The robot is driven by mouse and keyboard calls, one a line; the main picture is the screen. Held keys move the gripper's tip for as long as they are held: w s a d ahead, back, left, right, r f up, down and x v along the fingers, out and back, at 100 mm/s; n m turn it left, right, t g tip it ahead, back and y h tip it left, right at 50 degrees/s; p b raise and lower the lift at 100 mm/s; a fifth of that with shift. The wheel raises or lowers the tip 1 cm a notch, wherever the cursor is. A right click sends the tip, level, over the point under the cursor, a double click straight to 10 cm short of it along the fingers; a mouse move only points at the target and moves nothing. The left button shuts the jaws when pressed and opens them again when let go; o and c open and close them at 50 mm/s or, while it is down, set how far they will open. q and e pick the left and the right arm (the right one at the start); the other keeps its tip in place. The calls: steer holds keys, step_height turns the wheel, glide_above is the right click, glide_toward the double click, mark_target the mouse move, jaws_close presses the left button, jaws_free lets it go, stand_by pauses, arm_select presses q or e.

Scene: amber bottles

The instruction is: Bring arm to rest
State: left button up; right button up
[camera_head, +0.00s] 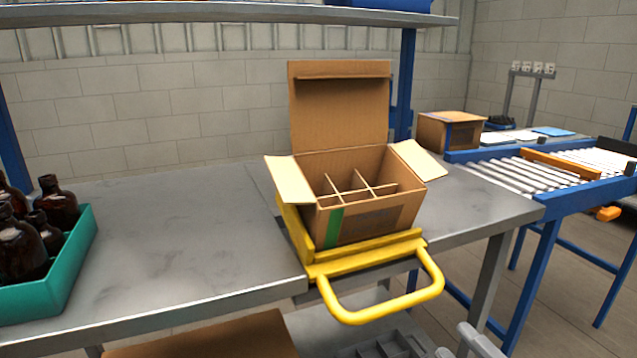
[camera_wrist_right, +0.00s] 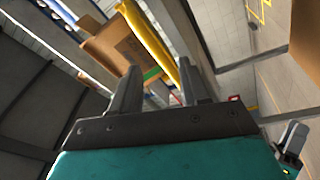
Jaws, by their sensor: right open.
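My right gripper (camera_head: 455,338) shows at the bottom edge of the head view, low in front of the table and apart from the carton. In the right wrist view its two grey fingers (camera_wrist_right: 158,82) stand apart with nothing between them. The open carton (camera_head: 365,222) with cardboard dividers sits in a yellow holder (camera_head: 362,262) at the table's front edge; the cells that show look empty. The carton (camera_wrist_right: 120,45) and yellow holder (camera_wrist_right: 148,40) also show beyond the fingers in the wrist view. My left gripper is not seen in the head view.
A teal crate (camera_head: 75,262) with several amber bottles (camera_head: 58,204) stands at the left of the grey table (camera_head: 180,235). The holder's yellow handle (camera_head: 385,312) juts out in front. A roller conveyor (camera_head: 545,172) and a closed box (camera_head: 450,130) are at right. The table's middle is clear.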

steer(key=s+a+f+m+g+h, duration=0.3)
steer(key=f+m, duration=0.5)
steer(key=s+a+f+m+g+h, duration=0.3)
steer(key=f+m, duration=0.5)
arm_select(q)
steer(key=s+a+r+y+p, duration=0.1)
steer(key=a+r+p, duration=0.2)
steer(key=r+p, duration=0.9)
steer(key=p, duration=0.5)
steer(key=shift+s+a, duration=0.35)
arm_select(e)
steer(key=s+d+r+g+h, duration=0.1)
steer(key=s+d+r, duration=0.1)
steer(key=r, duration=0.8)
steer(key=shift+v, duration=0.8)
steer(key=shift+s+a+f, duration=0.1)
steer(key=shift+a+f, duration=0.05)
steer(key=shift+a, duration=0.05)
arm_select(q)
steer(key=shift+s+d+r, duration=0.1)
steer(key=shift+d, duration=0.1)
